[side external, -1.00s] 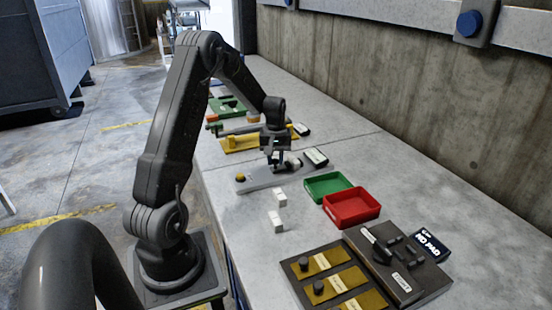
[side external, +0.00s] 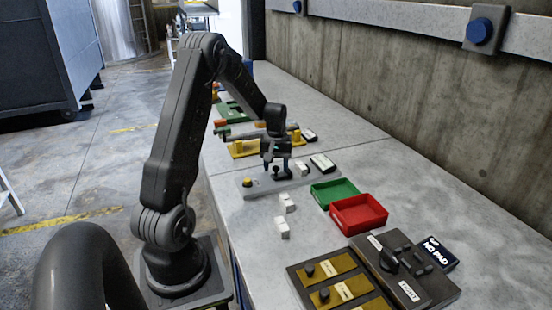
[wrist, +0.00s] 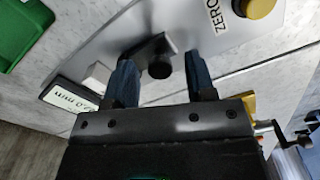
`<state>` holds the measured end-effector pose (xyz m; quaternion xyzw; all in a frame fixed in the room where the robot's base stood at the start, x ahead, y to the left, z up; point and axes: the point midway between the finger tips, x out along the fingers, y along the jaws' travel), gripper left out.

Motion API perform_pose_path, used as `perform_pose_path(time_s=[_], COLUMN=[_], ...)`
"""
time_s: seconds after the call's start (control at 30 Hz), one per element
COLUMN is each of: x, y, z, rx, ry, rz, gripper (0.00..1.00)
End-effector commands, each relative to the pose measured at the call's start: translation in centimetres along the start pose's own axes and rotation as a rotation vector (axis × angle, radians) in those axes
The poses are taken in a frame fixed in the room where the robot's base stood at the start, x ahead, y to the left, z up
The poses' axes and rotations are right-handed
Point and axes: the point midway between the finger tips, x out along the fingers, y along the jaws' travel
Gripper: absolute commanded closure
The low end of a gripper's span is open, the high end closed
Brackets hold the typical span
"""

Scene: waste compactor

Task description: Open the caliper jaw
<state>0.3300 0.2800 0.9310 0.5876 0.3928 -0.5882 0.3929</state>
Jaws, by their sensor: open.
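The caliper is a grey plate (side external: 258,187) on the bench, with a yellow button (side external: 248,183) at its left end. In the wrist view the button (wrist: 262,7) sits beside the word ZERO. A dark slider with a round black knob (wrist: 160,70) stands on the plate. A white block (wrist: 98,74) lies beside the slider, and a display marked mm (wrist: 70,95) is near it. My gripper (wrist: 160,62) is open over the plate, with one finger on each side of the knob. Gaps show between fingers and knob, and whether they touch the plate is unclear.
Green (side external: 334,193) and red (side external: 358,214) trays stand to the right. Two white blocks (side external: 286,203) lie in front. A yellow fixture (side external: 250,149) is behind the plate. A dark panel (side external: 405,268) and gold-plated board (side external: 340,287) occupy the near end.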

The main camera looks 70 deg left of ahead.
Motion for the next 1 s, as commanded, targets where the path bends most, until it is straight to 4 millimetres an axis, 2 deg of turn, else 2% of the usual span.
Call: perform_pose_path(time_s=[0.17,0.6,0.8,1.0], x=[-2.1,-11.3,-13.3,-13.8], y=[0.1,0.0,0.0,0.0], z=[-0.1,0.0,0.0,0.0], rx=[0.0,0.0,0.0,0.0], ry=[0.006,0.005,0.002,0.001], rz=[0.002,0.002,0.001,0.0], gripper=[0.5,0.5,0.5,0.5])
